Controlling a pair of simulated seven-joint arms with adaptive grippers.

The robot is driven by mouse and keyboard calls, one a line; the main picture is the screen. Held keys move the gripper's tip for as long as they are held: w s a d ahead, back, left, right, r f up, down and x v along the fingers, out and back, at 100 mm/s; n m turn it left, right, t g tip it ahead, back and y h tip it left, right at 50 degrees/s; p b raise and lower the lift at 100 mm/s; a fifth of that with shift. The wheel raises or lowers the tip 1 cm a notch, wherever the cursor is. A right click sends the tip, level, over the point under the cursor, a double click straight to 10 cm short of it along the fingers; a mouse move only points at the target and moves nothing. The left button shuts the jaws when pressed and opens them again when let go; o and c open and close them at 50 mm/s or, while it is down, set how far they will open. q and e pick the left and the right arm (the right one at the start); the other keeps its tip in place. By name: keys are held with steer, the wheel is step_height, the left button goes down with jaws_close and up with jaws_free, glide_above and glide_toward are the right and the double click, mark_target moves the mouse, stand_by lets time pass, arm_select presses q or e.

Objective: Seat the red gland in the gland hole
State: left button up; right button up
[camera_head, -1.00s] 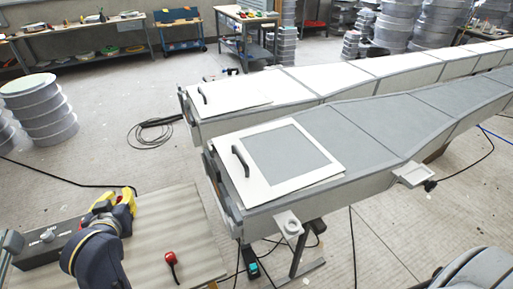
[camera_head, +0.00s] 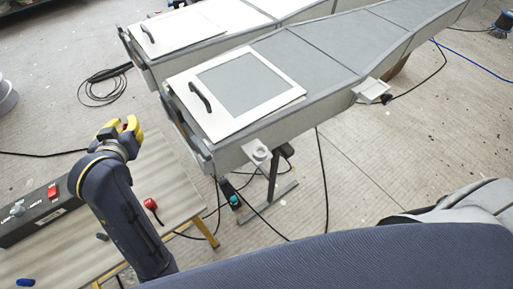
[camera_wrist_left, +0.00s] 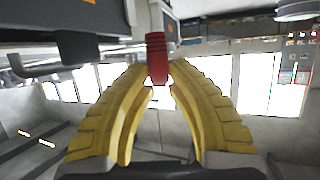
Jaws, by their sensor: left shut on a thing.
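My left gripper (camera_head: 122,127) has yellow fingers and is raised near the far edge of the work table. In the left wrist view it (camera_wrist_left: 158,82) is shut on the red gland (camera_wrist_left: 157,52), a ribbed red cylinder that stands up between the fingertips. In the head view only a little red shows between the fingers. A white bracket with a round hole (camera_head: 260,152), which looks like the gland hole, juts from the near side of the grey mould (camera_head: 300,60). The gland is apart from it, to its left. My right gripper is not in view.
A red knob-like thing with a dark stem (camera_head: 151,204) lies on the work table (camera_head: 165,180). A dark control box (camera_head: 40,215) stands at the table's left. Another white bracket (camera_head: 372,90) is farther along the mould. Cables cross the floor.

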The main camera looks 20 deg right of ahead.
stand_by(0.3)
arm_select(q)
steer(key=d+r+m+g+h, duration=0.1)
steer(key=d+r+m+h, duration=0.25)
steer(key=d+r, duration=0.5)
steer(key=d+r+m+g+h, duration=0.1)
steer(key=d+r+m+h, duration=0.4)
steer(key=d, duration=0.6)
steer(key=m+g+h, duration=0.4)
steer(key=m+g, duration=0.2)
steer(key=g, duration=0.1)
glide_above(260, 154)
step_height(260, 154, down, 19)
steer(key=shift+f, duration=0.15)
steer(key=shift+f, duration=0.2)
steer(key=o, duration=0.9)
steer(key=shift+c, duration=0.2)
